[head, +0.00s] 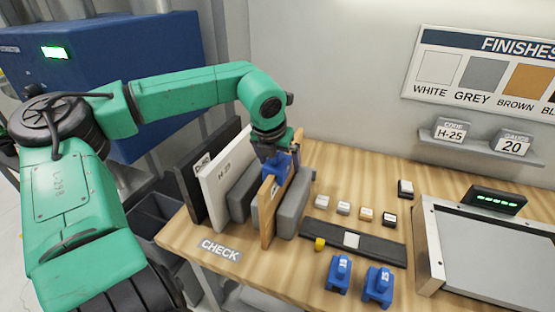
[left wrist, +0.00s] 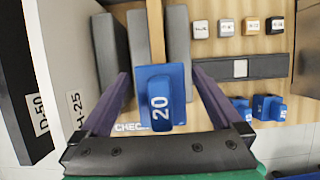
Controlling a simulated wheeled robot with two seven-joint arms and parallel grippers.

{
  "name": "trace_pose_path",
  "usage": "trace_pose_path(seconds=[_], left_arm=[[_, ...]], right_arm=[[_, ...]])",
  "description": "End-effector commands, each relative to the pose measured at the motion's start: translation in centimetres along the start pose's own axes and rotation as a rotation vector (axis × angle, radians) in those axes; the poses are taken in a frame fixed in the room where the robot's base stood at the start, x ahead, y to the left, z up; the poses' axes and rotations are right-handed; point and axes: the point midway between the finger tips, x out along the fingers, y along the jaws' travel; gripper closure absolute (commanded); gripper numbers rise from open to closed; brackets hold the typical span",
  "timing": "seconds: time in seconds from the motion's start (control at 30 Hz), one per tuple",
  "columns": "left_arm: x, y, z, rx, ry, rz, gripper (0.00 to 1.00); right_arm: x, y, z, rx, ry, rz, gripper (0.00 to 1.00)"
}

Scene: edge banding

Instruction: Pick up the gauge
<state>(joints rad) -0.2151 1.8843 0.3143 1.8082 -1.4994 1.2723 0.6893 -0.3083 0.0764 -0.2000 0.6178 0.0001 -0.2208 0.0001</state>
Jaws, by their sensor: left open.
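A blue gauge marked 20 (left wrist: 160,100) sits at the top edge of an upright brown panel (head: 266,213), which is held between grey blocks. It also shows in the head view (head: 284,165), partly covered by the gripper. My left gripper (head: 274,148) is over the gauge from above. In the left wrist view its two purple fingers stand apart, one on each side of the gauge, with gaps visible. Two more blue gauges (head: 340,272) (head: 378,287) stand on the table front. My right gripper is not in view.
Black D-50 (left wrist: 30,100) and white H-25 (head: 225,185) boards stand left of the grey blocks (head: 293,205). Several small finish samples (head: 343,208), a dark strip (head: 375,247) and a grey-topped device (head: 490,250) lie to the right. A wall shelf (head: 480,155) shows H-25 and gauge 20 cards.

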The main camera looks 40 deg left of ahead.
Motion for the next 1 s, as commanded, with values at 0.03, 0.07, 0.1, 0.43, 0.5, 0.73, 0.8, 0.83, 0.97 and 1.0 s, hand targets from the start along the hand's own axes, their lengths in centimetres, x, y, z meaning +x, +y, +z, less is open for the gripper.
trace_pose_path(seconds=[0.03,0.07,0.1,0.43,0.5,0.73,0.8,0.83,0.97,1.0], left_arm=[[0.1,0.0,0.0,0.000,0.000,0.000,0.00],[0.0,0.0,0.0,0.000,0.000,0.000,0.00],[0.0,0.0,0.0,0.000,0.000,0.000,0.08],[0.0,0.0,0.0,0.000,-0.001,-0.001,1.00],[0.0,0.0,0.0,0.000,-0.001,-0.001,1.00],[-1.0,0.0,0.5,-0.002,-0.003,0.001,1.00],[-2.1,0.0,1.0,-0.001,-0.006,0.001,1.00],[-2.7,0.0,1.2,-0.001,-0.006,0.000,1.00],[-6.3,0.0,2.8,-0.002,-0.008,0.005,1.00],[-7.8,0.0,3.3,-0.002,-0.009,0.004,1.00]], right_arm=[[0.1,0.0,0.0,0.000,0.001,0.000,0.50],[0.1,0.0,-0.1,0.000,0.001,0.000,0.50],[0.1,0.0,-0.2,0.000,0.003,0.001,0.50],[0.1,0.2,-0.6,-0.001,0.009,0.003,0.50],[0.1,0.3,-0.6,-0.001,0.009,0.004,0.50],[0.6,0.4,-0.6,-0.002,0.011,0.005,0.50],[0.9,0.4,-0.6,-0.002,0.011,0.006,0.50],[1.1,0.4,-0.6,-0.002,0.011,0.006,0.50],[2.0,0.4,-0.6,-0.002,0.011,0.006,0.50],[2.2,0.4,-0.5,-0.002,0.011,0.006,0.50]])
